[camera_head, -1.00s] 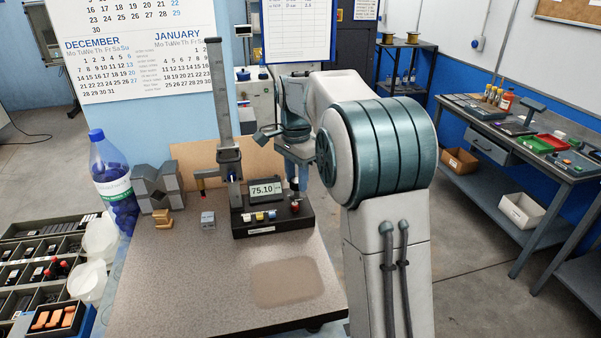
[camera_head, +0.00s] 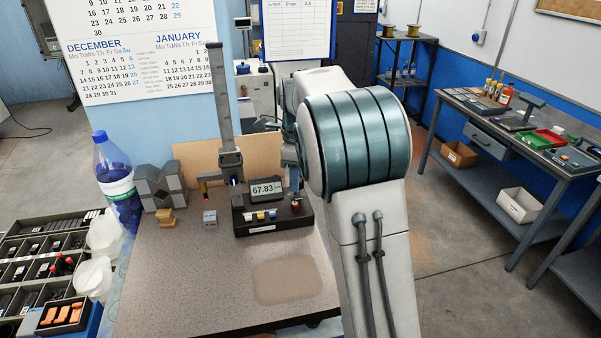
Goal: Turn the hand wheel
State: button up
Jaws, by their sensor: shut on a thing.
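My gripper (camera_head: 293,186) points down at the right end of a black control base. It is shut, and my arm partly covers it. The hand wheel in its jaws cannot be made out clearly. A red knob (camera_head: 295,204) shows just in front of the fingers. The base (camera_head: 276,227) carries a readout (camera_head: 266,189) showing 67.83 and several small coloured buttons. An upright column (camera_head: 221,105) stands at its left. The column's carriage (camera_head: 230,160) has a side arm with a reddish-tipped electrode (camera_head: 205,189), above and apart from a small grey block (camera_head: 210,219).
The bench top (camera_head: 200,285) is clear in front. A blue bottle (camera_head: 121,190), a grey V-block (camera_head: 160,184) and a tan block (camera_head: 165,217) stand left. A brown board (camera_head: 190,158) stands behind. Part trays (camera_head: 45,243) lie far left; another bench (camera_head: 500,160) is at right.

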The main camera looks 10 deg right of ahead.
jog(key=shift+m, duration=1.1)
jog(key=shift+p, duration=0.3)
jog(key=o, duration=0.7)
jog(key=shift+r, duration=0.1)
notch_tip(320, 180, up, 14)
jog(key=shift+f+b, duration=0.15)
jog(key=shift+b, duration=0.25)
